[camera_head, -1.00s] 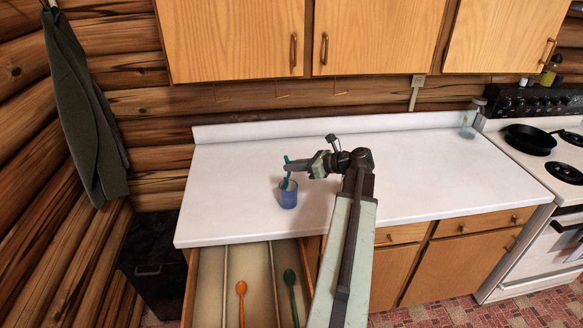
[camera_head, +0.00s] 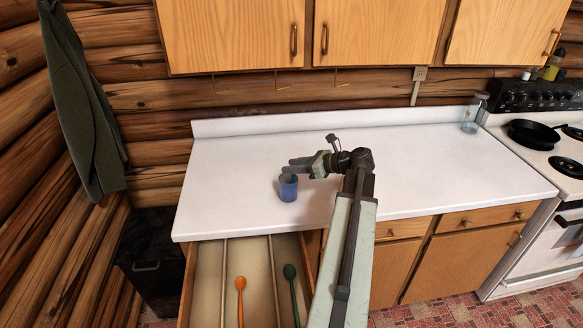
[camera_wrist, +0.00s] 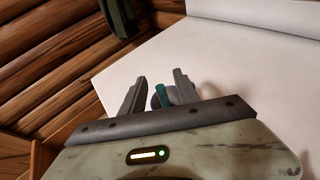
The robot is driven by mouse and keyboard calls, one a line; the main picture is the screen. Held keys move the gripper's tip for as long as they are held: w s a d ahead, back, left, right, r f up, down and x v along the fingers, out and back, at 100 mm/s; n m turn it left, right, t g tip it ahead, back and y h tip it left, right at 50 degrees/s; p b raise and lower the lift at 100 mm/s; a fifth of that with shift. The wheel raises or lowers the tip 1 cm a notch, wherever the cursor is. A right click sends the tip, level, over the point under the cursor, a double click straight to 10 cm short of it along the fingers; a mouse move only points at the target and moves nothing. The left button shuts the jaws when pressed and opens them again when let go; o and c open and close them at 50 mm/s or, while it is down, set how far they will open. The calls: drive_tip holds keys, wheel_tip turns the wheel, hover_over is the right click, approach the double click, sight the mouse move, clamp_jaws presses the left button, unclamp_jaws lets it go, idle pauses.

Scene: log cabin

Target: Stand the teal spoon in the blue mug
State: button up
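The blue mug (camera_head: 288,190) stands upright on the white counter, just below and in front of my gripper. My gripper (camera_head: 291,168) is open, its two fingers apart above the mug. In the wrist view my gripper (camera_wrist: 157,82) also shows open, with the teal spoon (camera_wrist: 162,96) between its fingers, nearer the right one and not clamped by both. The mug lies behind the spoon there, partly hidden. The spoon appears to be in the mug, but its lower part is hidden, and I cannot make it out in the head view.
A glass jar (camera_head: 473,112) stands at the counter's far right, beside the stove with a black pan (camera_head: 531,137). The counter around the mug is clear.

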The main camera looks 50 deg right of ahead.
drive_tip(key=shift+s+d+r, duration=0.15)
drive_tip(key=shift+s+r, duration=0.05)
drive_tip(key=shift+s, duration=0.15)
drive_tip(key=p+v, duration=0.2)
drive_tip(key=v, duration=0.5)
drive_tip(key=shift+p, duration=0.4)
